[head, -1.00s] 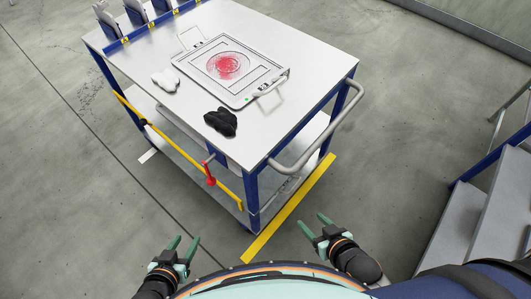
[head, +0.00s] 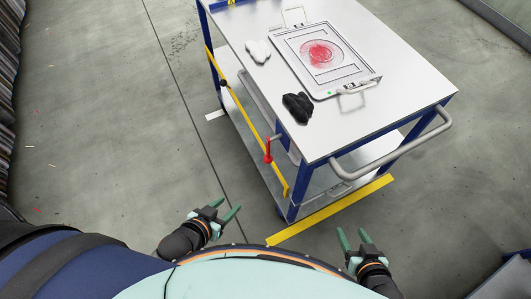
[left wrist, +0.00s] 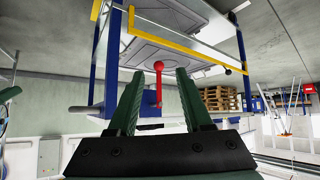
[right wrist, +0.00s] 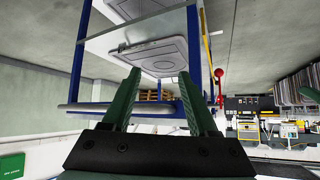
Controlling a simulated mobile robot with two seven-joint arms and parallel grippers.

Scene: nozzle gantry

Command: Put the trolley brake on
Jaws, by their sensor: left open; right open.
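The trolley (head: 400,85) has a white top and blue legs, and stands ahead of me. A red lever (head: 268,150) is on its near left side, beside the yellow bar. In the left wrist view the lever's red knob (left wrist: 158,66) appears between the fingers but beyond them. It also shows in the right wrist view (right wrist: 219,73), right of the fingers. My left gripper (head: 230,205) is open and empty, short of the trolley and below left of the lever. My right gripper (head: 352,232) is open and empty, in front of the yellow floor strip.
A yellow bar (head: 237,101) runs along the trolley's left side; a grey handle (head: 400,147) juts from its right end. A yellow floor strip (head: 330,210) lies in front.

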